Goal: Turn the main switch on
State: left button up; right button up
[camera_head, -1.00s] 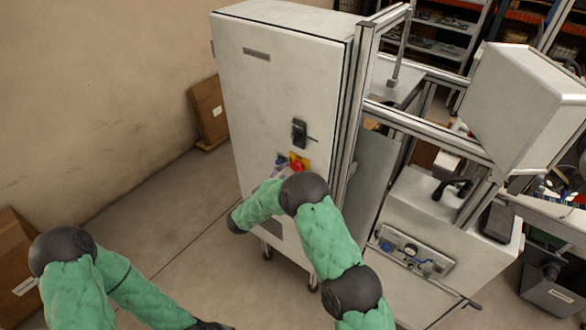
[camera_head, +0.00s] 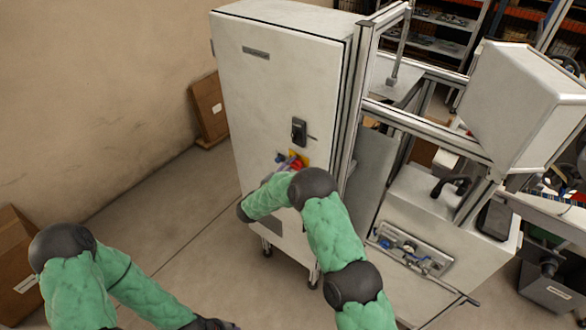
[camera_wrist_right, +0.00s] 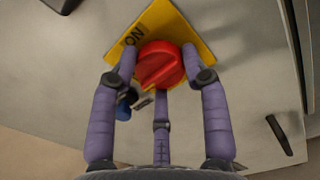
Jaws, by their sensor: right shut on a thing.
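The main switch is a red rotary knob (camera_wrist_right: 158,65) on a yellow plate (camera_wrist_right: 185,25) marked "ON" in the right wrist view. In the head view the red knob (camera_head: 297,163) shows partly on the front of the white cabinet (camera_head: 275,85), below its black handle. My right gripper (camera_wrist_right: 160,60) has its purple-grey fingers around the knob, shut on it. In the head view my right arm covers most of that gripper. My left gripper (camera_head: 212,324) shows only as a dark part at the bottom edge, and its fingers cannot be made out.
The black door handle (camera_head: 299,131) juts from the cabinet above the knob. A blue part (camera_wrist_right: 124,105) sits beside the knob. A metal frame with a machine (camera_head: 440,215) stands to the right.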

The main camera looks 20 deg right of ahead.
jog(key=shift+f+m+b, duration=0.25)
jog(key=shift+m+b, duration=0.15)
jog(key=shift+b, duration=0.5)
jog(key=shift+r+m+b, duration=0.1)
jog(key=shift+m+b, duration=8.6)
jog(key=shift+b, duration=8.3)
jog(key=o, duration=1.1)
jog(key=shift+w+r, duration=0.1)
jog(key=shift+o, duration=0.2)
